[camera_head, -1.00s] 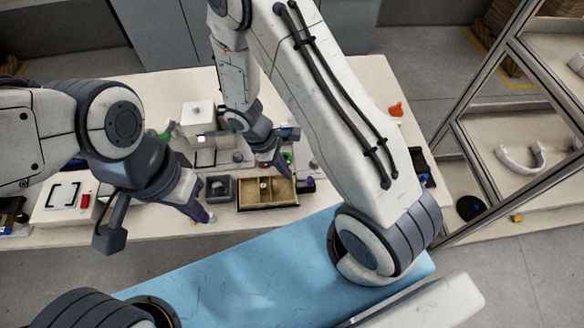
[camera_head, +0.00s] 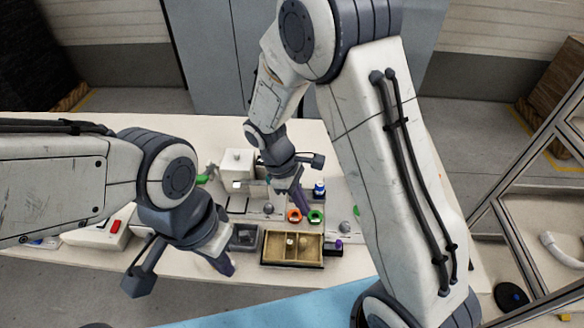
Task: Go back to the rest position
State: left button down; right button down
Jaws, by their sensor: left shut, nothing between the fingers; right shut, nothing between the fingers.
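My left gripper (camera_head: 226,265) is shut and empty, pointing down near the table's front edge, left of a small dark box. My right gripper (camera_head: 303,206) is shut and empty, above the middle of the white table (camera_head: 100,128), close to an orange ring (camera_head: 294,216) and a green ring (camera_head: 316,217). My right arm's large upper link hides part of the table's right side.
A wooden divided tray (camera_head: 280,262) holds small pieces. The dark box (camera_head: 243,238) stands to its left. A white block-shaped device (camera_head: 238,164) and a blue-capped bottle (camera_head: 319,189) stand behind. A metal-framed shelf (camera_head: 540,170) is at the right.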

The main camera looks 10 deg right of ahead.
jog(key=s+a+r+m+t+y, duration=0.1)
jog(key=s+a+r+m+y, duration=0.1)
jog(key=s+a+r, duration=0.2)
jog(key=s+a+r+m+t+y, duration=0.1)
jog(key=s+a+r, duration=0.3)
jog(key=s+r, duration=0.5)
jog(key=s+y, duration=0.1)
jog(key=s, duration=0.2)
jog(key=shift+s+r+m+t+y, duration=0.25)
jog(key=shift+s+m+t+y, duration=0.05)
jog(key=shift+s+m, duration=0.1)
